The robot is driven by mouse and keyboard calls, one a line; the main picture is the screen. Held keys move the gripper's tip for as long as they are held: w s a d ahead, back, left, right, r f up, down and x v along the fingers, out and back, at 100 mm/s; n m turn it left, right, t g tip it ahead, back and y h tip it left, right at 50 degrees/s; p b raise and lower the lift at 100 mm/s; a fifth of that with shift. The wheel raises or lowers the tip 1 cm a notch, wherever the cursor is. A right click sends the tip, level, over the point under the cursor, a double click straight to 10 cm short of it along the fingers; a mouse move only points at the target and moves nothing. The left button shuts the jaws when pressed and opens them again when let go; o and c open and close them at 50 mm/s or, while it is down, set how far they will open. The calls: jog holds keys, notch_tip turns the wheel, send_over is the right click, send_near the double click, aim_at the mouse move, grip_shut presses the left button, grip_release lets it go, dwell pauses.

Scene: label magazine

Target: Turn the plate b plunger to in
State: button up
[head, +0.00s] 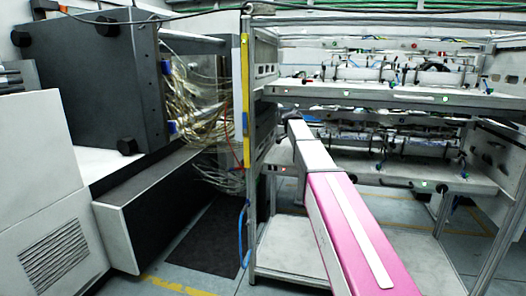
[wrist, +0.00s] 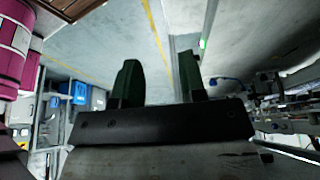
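My gripper (wrist: 158,65) shows in the wrist view with two dark green fingers standing apart and nothing between them. In the head view my pink and white arm reaches from the bottom toward the left post of the rack (head: 260,150); I cannot make out the gripper there. The plate b plunger cannot be told apart in either view. Small coloured fittings sit along the rack's shelves, including a green one (head: 460,97) at the front edge of the upper shelf. They are too small to read their state.
A large dark box (head: 95,75) with a bundle of loose wires (head: 190,105) stands left of the rack. A white cabinet (head: 45,225) with a vent is at the lower left. A blue hose (head: 243,235) hangs by the rack's left post. Hoses crowd the wrist view's right side.

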jog(key=s+f+n+t+y, duration=0.1)
jog(key=s+f+n+y, duration=0.3)
jog(key=s+f+n, duration=1.7)
jog(key=s+f, duration=1.1)
jog(key=shift+s+d, duration=0.15)
jog(key=shift+d, duration=0.05)
